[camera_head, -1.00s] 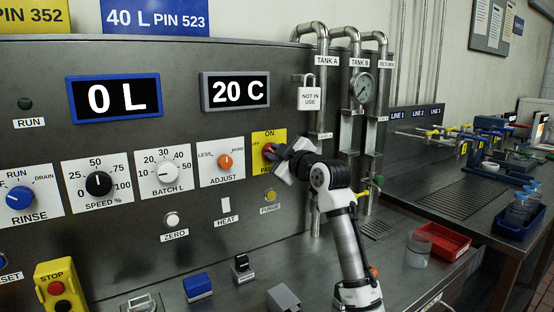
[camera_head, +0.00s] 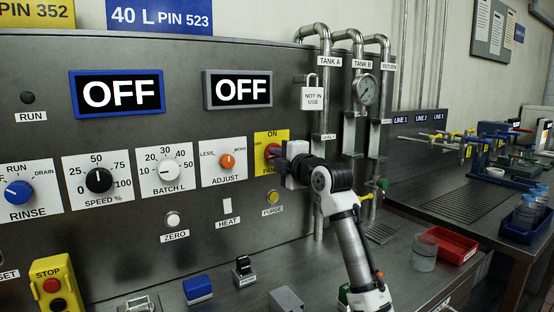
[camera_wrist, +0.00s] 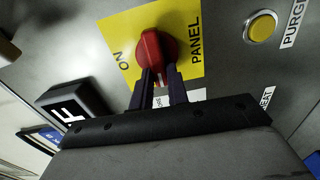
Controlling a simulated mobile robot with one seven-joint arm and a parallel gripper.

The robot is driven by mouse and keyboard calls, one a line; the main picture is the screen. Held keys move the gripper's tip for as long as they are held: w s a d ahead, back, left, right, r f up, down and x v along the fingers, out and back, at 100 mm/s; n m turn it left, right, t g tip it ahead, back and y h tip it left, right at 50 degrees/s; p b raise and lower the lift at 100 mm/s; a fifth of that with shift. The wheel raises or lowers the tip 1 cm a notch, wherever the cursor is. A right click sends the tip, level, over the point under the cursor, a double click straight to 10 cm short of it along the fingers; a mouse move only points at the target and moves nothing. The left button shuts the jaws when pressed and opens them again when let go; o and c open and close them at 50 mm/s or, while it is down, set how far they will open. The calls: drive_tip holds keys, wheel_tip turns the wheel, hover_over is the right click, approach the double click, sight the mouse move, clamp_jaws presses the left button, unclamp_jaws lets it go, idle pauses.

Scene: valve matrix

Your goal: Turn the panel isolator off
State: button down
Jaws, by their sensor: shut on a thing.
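The panel isolator is a red rotary knob (camera_head: 270,151) on a yellow plate (camera_head: 271,136) marked ON and PANEL, right of the ADJUST dial. In the wrist view the red knob (camera_wrist: 152,50) sits on the yellow plate (camera_wrist: 188,20). My gripper (camera_head: 282,152) is at the knob, and in the wrist view its two dark fingers (camera_wrist: 158,80) are shut on the knob's near end. Two displays, the blue-framed one (camera_head: 117,92) and the grey-framed one (camera_head: 237,90), both read OFF. Part of the plate's lettering is hidden by my gripper.
Below are a yellow PURGE button (camera_head: 272,211), a white HEAT switch (camera_head: 227,206) and a ZERO button (camera_head: 172,220). A padlock tagged NOT IN USE (camera_head: 313,97) hangs near the pipes (camera_head: 324,100). A red tray (camera_head: 455,245) stands on the bench at right.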

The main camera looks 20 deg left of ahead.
idle(0.4)
drive_tip(key=c, duration=1.4)
unclamp_jaws()
drive_tip(key=shift+o, duration=0.2)
drive_tip(key=b+v, duration=0.3)
drive_tip(key=v, duration=1)
drive_tip(key=shift+s+d, duration=0.25)
drive_tip(key=shift+d, duration=0.05)
